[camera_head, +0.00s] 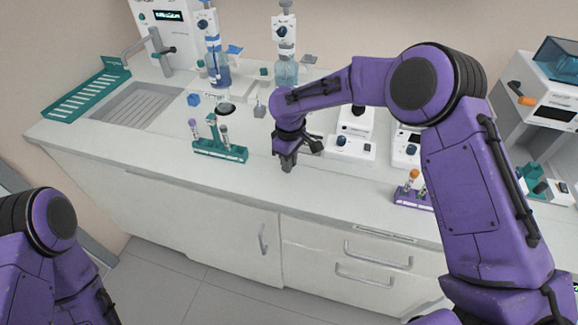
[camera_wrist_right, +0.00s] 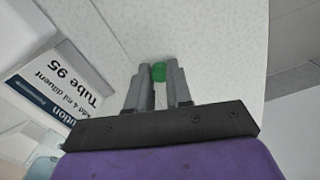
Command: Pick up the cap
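A small green cap (camera_wrist_right: 158,72) shows in the right wrist view between the two grey fingertips of my right gripper (camera_wrist_right: 158,77). Both fingers appear to touch its sides, so the gripper looks shut on it. In the head view my right gripper (camera_head: 288,162) points down at the bench top near its front edge, and the cap is hidden there. Only links of my left arm show at the lower left of the head view; its gripper is out of frame.
A teal tube rack (camera_head: 221,151) stands left of my right gripper, and a purple rack (camera_head: 411,199) stands to its right. White devices (camera_head: 351,148) stand behind. A sink (camera_head: 135,105) and teal drying rack (camera_head: 86,96) are at the left. A "Tube 95" label (camera_wrist_right: 50,90) shows in the wrist view.

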